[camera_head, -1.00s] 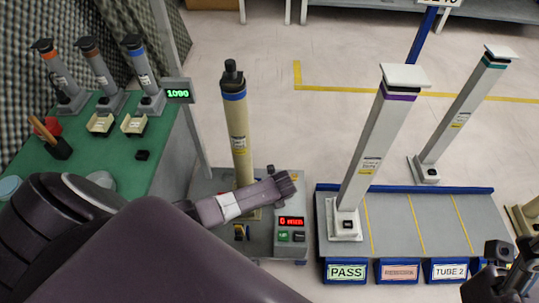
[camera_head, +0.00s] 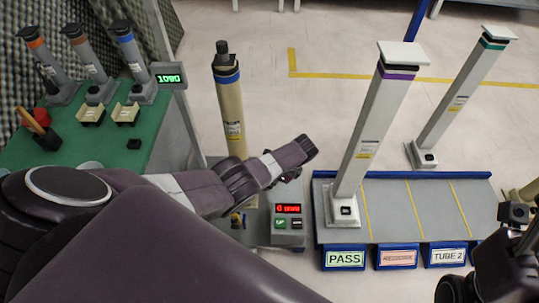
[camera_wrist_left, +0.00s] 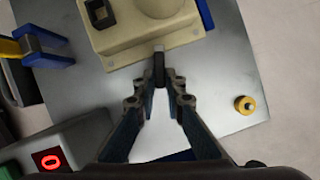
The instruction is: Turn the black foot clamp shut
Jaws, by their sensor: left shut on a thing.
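A tan tube (camera_head: 229,112) with a blue band and black cap stands upright on the grey test station. In the left wrist view its tan square foot (camera_wrist_left: 128,40) lies on a metal plate (camera_wrist_left: 215,62). The black foot clamp (camera_wrist_left: 159,68) is a small dark piece at the foot's near edge. My left gripper (camera_wrist_left: 160,78) is shut on it, its fingertips closed around the piece. In the head view my left arm covers the tube's foot and hides the gripper and clamp. My right gripper (camera_head: 515,245) is at the lower right, cut off by the edge; its fingers are unclear.
A control box (camera_head: 288,224) with a red display is beside the station. A blue-edged rack (camera_head: 405,215) holds a white tube (camera_head: 370,130) at right. A green table (camera_head: 100,150) is at left.

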